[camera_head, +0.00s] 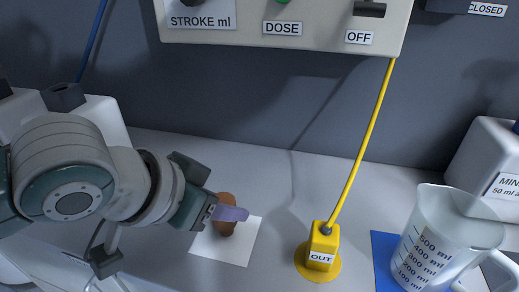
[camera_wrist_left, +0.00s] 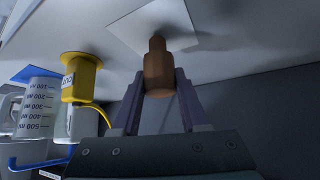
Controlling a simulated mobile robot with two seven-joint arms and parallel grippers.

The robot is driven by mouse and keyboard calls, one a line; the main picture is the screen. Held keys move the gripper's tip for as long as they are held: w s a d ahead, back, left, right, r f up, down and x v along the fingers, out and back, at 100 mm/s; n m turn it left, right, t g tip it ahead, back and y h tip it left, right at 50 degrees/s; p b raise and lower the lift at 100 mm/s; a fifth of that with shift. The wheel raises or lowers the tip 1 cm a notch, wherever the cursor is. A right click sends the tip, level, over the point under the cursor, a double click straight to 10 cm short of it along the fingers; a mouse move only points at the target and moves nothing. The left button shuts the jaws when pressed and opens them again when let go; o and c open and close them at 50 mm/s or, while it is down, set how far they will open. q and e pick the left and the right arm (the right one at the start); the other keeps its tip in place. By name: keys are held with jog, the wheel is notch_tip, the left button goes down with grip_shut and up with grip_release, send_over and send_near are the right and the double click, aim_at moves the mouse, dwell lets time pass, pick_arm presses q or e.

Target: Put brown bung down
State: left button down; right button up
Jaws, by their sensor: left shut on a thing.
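The brown bung (camera_head: 226,199) is held between the purple fingers of my left gripper (camera_head: 229,212). It is over a white square paper (camera_head: 232,252) on the grey bench. In the left wrist view the bung (camera_wrist_left: 158,70) is a brown stepped plug, shut between both fingers of the gripper (camera_wrist_left: 158,88), with its narrower end toward the white paper (camera_wrist_left: 172,17). I cannot tell whether the bung touches the paper. My right gripper is not in view.
A yellow outlet block labelled OUT (camera_head: 321,246) stands right of the paper, with a yellow tube rising to the control panel (camera_head: 285,28). A clear measuring jug (camera_head: 435,240) stands on a blue mat (camera_head: 384,250). A white container (camera_head: 490,160) stands at the right.

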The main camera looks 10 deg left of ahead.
pick_arm(q)
jog(key=shift+f, duration=0.25)
jog(key=shift+f, duration=0.1)
jog(key=shift+c, duration=2.2)
grip_release()
jog(key=shift+s+a+r, duration=0.1)
jog(key=shift+s+r, duration=0.05)
jog(key=shift+r, duration=0.35)
jog(key=p+v, duration=0.3)
jog(key=v, duration=0.7)
jog(key=s+a+f+n+g+y, duration=0.1)
jog(key=s+a+f, duration=0.1)
jog(key=s, duration=0.5)
jog(key=s+a+f+n+g+y, duration=0.2)
jog(key=s, duration=0.5)
jog(key=shift+s+g, duration=0.2)
jog(key=shift+g, duration=0.1)
